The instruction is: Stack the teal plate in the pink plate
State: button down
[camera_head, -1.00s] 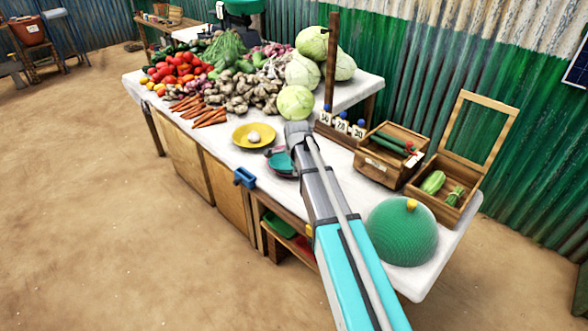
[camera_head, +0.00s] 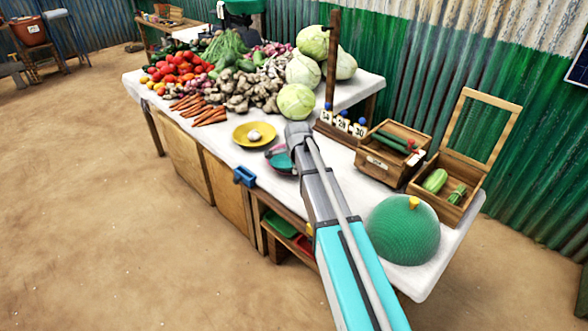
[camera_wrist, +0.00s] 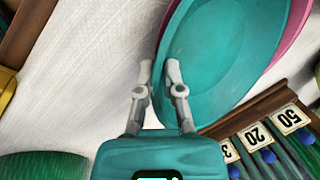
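The teal plate (camera_wrist: 225,60) fills the upper middle of the wrist view. In the head view the teal plate (camera_head: 281,161) shows in part beside my arm. The pink plate (camera_wrist: 297,38) shows as a rim beyond and under it; in the head view the pink plate (camera_head: 272,151) also shows at the edge. The teal plate lies over the pink one; whether it is fully seated is unclear. My gripper (camera_wrist: 159,70) is at the teal plate's near rim, its fingers parted by a small gap, one on each side of the rim. My arm hides part of both plates.
A yellow plate (camera_head: 248,140) with a white item is left of the plates. Number cards (camera_wrist: 268,132) on a wooden rack stand close to the gripper's right. Wooden boxes (camera_head: 394,155) and a green dome (camera_head: 403,232) occupy the table's right. White cloth (camera_wrist: 95,70) is bare left of the gripper.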

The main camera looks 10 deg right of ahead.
jog(key=shift+w, duration=0.1)
dwell(0.4)
jog(key=shift+w+a, duration=0.35)
jog(key=shift+w, duration=0.3)
jog(key=shift+w+a, duration=0.35)
jog(key=shift+w, duration=0.3)
jog(key=c, duration=0.7)
grip_release()
